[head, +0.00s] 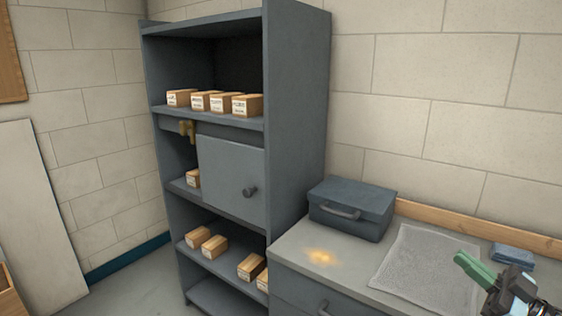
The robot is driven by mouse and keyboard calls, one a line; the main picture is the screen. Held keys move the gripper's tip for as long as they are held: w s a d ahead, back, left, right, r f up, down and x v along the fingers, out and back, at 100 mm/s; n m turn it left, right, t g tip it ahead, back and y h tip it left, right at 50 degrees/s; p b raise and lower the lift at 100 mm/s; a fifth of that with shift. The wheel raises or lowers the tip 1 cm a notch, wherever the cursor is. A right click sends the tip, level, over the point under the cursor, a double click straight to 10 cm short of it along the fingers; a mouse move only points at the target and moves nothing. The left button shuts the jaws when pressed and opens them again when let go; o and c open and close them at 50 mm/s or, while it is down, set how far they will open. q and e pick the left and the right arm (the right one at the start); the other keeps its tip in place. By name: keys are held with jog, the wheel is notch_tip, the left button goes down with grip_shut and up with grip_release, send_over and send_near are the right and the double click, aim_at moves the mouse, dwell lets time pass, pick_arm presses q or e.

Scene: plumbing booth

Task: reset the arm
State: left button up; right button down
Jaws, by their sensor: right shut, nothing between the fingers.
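My right gripper (466,263) is at the lower right of the head view. Its green fingers are shut with nothing between them, and they point up and to the left. It shows in front of the grey mat (415,262) on the counter; how high it is above the mat I cannot tell. Part of my right arm is cut off by the picture's edge. My left gripper is not in view.
A blue folded cloth (513,256) lies by the wall. The counter's front left is clear.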

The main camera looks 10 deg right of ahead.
jog(key=s+a+f+m+g+h, duration=0.1)
jog(key=s+a+f+m+h, duration=0.15)
jog(key=f, duration=0.75)
jog(key=s+a+f+m+g+h, duration=0.2)
jog(key=s+f+h, duration=0.15)
jog(key=f, duration=0.65)
jog(key=s+a+f+m+g+h, duration=0.1)
jog(key=s+a+f+m+h, duration=0.2)
jog(key=f, duration=0.7)
jog(key=s+a+f+n+g, duration=0.1)
jog(key=s+a+f+g, duration=0.2)
jog(key=s+a+f, duration=0.3)
jog(key=s+a+f+n+g, duration=0.1)
jog(key=s+a+f+g, duration=0.2)
jog(key=s+a+f, duration=0.3)
jog(key=a, duration=0.4)
jog(key=shift+f+h, duration=0.25)
jog(key=shift+h, duration=0.05)
